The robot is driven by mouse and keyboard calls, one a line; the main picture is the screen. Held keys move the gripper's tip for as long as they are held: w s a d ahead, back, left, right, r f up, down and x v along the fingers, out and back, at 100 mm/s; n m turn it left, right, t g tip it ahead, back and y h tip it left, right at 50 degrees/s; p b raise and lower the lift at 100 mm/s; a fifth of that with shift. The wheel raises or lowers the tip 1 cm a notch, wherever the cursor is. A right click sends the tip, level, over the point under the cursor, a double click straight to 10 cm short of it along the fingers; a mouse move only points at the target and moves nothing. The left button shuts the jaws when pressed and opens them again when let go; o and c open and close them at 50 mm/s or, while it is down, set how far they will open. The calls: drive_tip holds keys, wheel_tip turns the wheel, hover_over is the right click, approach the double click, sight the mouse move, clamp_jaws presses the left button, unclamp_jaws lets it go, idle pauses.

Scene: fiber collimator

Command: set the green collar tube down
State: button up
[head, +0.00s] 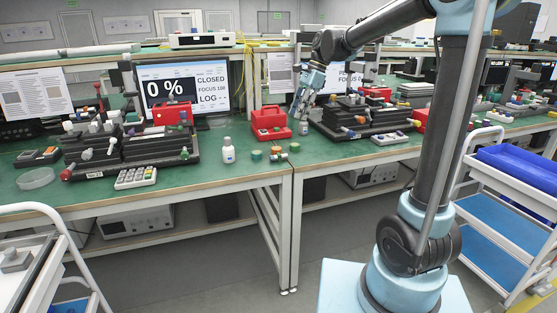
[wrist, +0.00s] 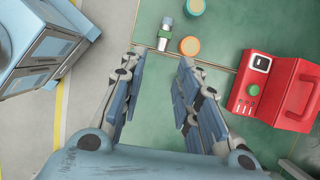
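The green collar tube (wrist: 165,33) is a small grey-silver piece with a green band, at the top of the wrist view by the table's front edge. In the head view the tube (head: 274,156) is tiny among the small round parts; whether it stands or lies is hard to tell. My gripper (wrist: 160,62) is open, with nothing between its fingers, and apart from the tube. In the head view my gripper (head: 298,112) hangs above the bench, right of the red case.
An orange-topped disc (wrist: 190,46) and a teal round part (wrist: 194,7) sit close to the tube. A red case (wrist: 262,85) stands to the right in the wrist view. A white bottle (head: 228,151) stands left of the small parts. Bare green bench lies between my fingers.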

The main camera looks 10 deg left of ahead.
approach(279, 154)
drive_tip(key=x, duration=0.9)
idle(0.4)
clamp_jaws()
